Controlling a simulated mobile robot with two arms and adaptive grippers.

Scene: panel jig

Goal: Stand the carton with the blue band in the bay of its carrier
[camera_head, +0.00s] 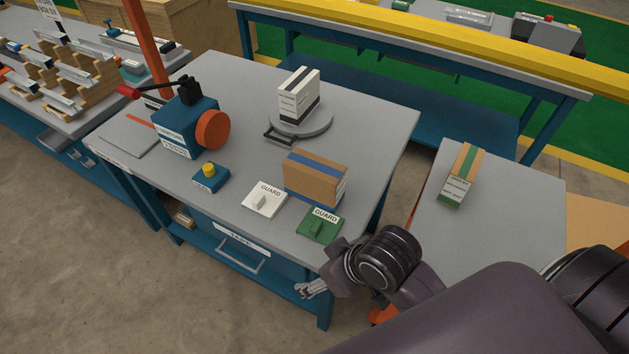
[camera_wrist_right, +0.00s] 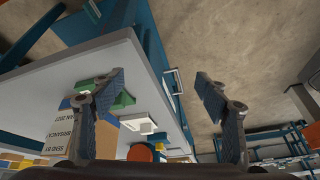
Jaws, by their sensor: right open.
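The brown carton with the blue band (camera_head: 312,178) stands near the front right of the grey bench, behind the green guard block. A blue edge shows along its foot; I cannot tell whether this is its carrier or how the carton sits in it. The carton's printed side (camera_wrist_right: 60,132) shows at the left of the right wrist view, partly behind a finger. My right gripper (camera_head: 312,288) is off the bench's front right corner, apart from the carton. In the wrist view its fingers (camera_wrist_right: 158,88) are spread with nothing between them. My left gripper is not in view.
A white guard block (camera_head: 264,199) and a green guard block (camera_head: 320,225) lie near the front edge. A white carton (camera_head: 298,95) stands on a round plate. A green-banded carton (camera_head: 462,172) stands on the right table. A blue press (camera_head: 187,125) stands at left.

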